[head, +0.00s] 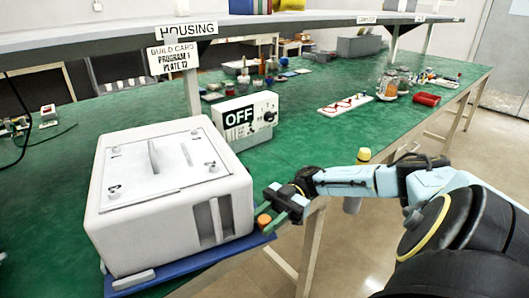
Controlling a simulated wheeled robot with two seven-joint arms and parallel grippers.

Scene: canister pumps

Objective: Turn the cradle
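A white, box-shaped housing (165,190) with a screwed-down lid stands on a flat blue base (190,270) at the table's front left. I take this blue base to be the cradle; most of it is hidden under the housing. An orange knob (264,220) sits at the base's right corner. My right gripper (270,210) reaches in from the right with its fingers at the orange knob. Whether the fingers are closed on the knob or only around it is too small to tell. My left gripper is not in view.
A white control box (245,118) reading OFF stands close behind the housing. A shelf (120,38) with a HOUSING label and a hanging build card crosses above. Green tabletop (310,135) right of the control box is clear.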

